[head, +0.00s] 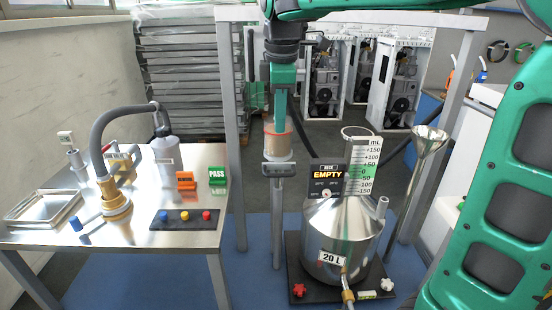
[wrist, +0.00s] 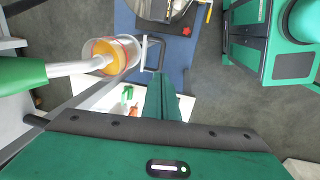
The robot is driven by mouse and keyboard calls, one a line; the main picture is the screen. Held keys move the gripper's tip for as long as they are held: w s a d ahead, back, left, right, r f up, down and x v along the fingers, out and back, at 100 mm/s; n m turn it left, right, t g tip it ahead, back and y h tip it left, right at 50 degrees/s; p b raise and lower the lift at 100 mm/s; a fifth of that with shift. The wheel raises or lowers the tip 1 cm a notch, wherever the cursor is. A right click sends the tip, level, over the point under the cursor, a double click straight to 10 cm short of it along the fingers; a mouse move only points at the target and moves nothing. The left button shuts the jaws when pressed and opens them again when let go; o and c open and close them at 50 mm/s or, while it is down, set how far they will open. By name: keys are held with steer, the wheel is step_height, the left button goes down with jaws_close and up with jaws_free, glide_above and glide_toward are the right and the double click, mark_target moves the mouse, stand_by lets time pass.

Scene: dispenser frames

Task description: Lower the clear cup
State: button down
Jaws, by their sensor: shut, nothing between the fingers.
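The clear cup (head: 279,148) stands upright on top of a thin grey post (head: 277,225) in the head view, with a reddish band around it. In the wrist view the cup (wrist: 131,48) holds something orange, and a silver spout (wrist: 80,67) with a green grip reaches over or into it. A dark-edged loop handle (head: 278,169) shows at the cup's base and beside the cup in the wrist view (wrist: 161,54). My gripper (head: 279,122) is shut and empty; its fingers overlap the cup in the head view. In the wrist view the fingertips (wrist: 164,78) are near the handle, apparently apart from it.
A steel 20 L can (head: 342,235) with a scaled neck and an EMPTY sign (head: 327,172) stands right of the post. A metal table (head: 130,235) with a hose, tray and button panel stands left. A funnel (head: 430,140) is at right. Grey frame posts flank the cup.

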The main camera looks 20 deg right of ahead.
mark_target(278, 175)
steer(key=f, duration=0.4)
steer(key=w+f, duration=0.1)
steer(key=f, duration=0.4)
steer(key=w+f, duration=0.1)
steer(key=f, duration=0.3)
steer(key=shift+w+d+f, duration=0.2)
steer(key=shift+d+f, duration=0.15)
steer(key=shift+d, duration=0.05)
